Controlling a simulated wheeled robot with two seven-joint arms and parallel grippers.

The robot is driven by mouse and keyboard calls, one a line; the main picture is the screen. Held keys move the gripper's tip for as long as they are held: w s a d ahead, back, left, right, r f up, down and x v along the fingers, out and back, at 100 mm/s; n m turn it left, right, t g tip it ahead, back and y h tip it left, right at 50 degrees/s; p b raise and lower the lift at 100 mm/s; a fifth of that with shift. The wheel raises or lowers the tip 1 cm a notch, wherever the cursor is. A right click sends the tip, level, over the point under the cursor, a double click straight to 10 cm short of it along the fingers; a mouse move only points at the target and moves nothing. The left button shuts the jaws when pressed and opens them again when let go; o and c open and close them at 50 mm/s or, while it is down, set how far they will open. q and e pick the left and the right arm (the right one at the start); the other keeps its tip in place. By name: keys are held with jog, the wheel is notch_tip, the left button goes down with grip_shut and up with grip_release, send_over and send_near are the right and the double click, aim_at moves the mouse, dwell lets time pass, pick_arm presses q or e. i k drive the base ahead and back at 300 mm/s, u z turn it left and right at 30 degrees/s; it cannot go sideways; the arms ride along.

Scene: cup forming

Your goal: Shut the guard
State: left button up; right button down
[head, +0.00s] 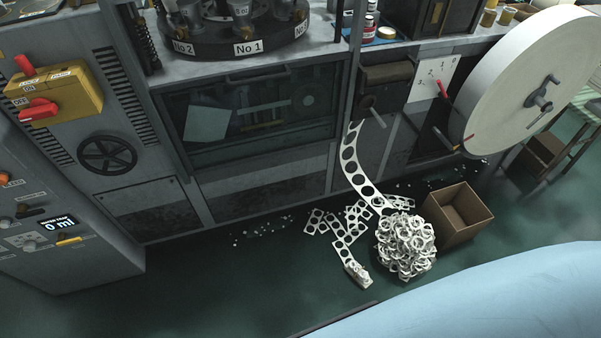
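Neither of my grippers is in view. A grey machine frame (341,125) stands in front of me, with a dark see-through panel (250,112) across its lower front. A pale sheet and a few bars show dimly behind this panel. Above it is a round dark turntable (236,50) with metal cups and number labels, cut off by the top edge. I cannot tell for sure which part is the guard, or how it stands.
A control cabinet (60,150) with red switches stands at the left. A large white reel (520,80) is at the right. Punched strip (352,165) hangs down to a scrap pile (405,248) beside an open cardboard box (457,212). The green floor (220,280) in front is mostly clear.

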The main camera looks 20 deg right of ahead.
aim_at(155, 91)
jog(key=z, duration=0.25)
jog(key=i, duration=1)
jog(key=u, duration=0.05)
